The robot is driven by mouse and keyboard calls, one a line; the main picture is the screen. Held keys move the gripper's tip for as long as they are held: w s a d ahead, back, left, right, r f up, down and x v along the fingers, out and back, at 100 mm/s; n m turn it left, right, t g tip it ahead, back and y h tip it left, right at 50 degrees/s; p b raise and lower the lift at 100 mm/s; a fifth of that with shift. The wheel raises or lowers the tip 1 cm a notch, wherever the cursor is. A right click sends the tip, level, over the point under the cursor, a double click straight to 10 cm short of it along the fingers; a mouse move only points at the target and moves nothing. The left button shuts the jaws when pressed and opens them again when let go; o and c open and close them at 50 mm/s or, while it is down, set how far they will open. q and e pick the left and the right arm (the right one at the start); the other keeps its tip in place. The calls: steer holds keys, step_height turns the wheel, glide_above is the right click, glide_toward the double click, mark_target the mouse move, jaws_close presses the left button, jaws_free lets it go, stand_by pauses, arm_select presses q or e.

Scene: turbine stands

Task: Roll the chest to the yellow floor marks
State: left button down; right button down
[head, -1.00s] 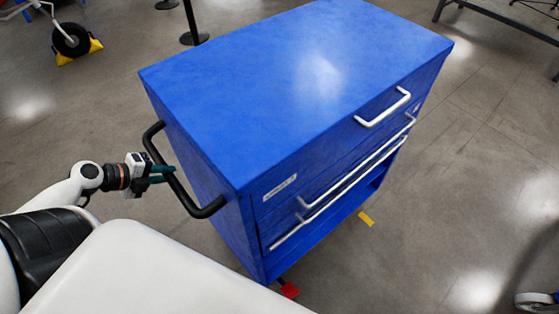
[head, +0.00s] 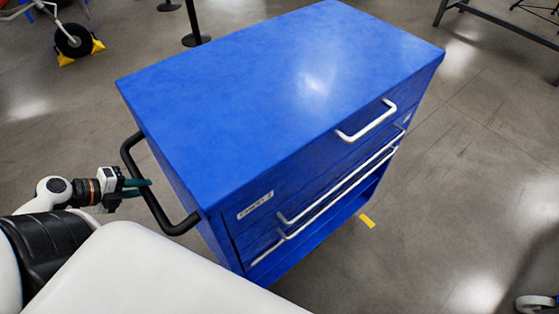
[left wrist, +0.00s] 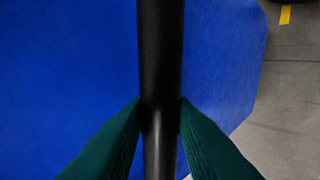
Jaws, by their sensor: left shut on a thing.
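The blue chest (head: 280,90) stands upright on the floor in the middle of the head view, with white drawer handles on its front. Its black push handle (head: 158,208) is on the end nearest my left arm. My left gripper (head: 142,183) is shut on this handle. The left wrist view shows the black bar (left wrist: 161,60) between the two green fingers (left wrist: 160,125), with the blue end panel behind. One yellow floor mark (head: 367,221) lies on the floor to the right of the chest's front. A yellow mark (left wrist: 285,14) also shows in the left wrist view. My right gripper is out of view.
A wheel with yellow chocks (head: 75,43) stands at the upper left, near a black post base (head: 196,40). A dark metal frame (head: 500,22) is at the upper right. A caster (head: 536,303) shows at the lower right. The floor right of the chest is clear.

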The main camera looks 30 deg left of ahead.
arm_select(q)
steer(key=shift+d+f, duration=0.1)
steer(key=shift+f, duration=0.05)
steer(key=shift+s+a+b, duration=0.15)
steer(key=shift+s+a, duration=0.2)
steer(key=shift+s, duration=0.4)
steer(key=shift+s+a+b, duration=0.15)
steer(key=shift+s+a, duration=0.2)
steer(key=shift+s, duration=0.4)
steer(key=c, duration=1.3)
jaws_free()
steer(key=o, duration=0.3)
steer(key=shift+w, duration=0.2)
steer(key=shift+o, duration=0.2)
steer(key=shift+w, duration=0.1)
steer(key=shift+r, duration=0.2)
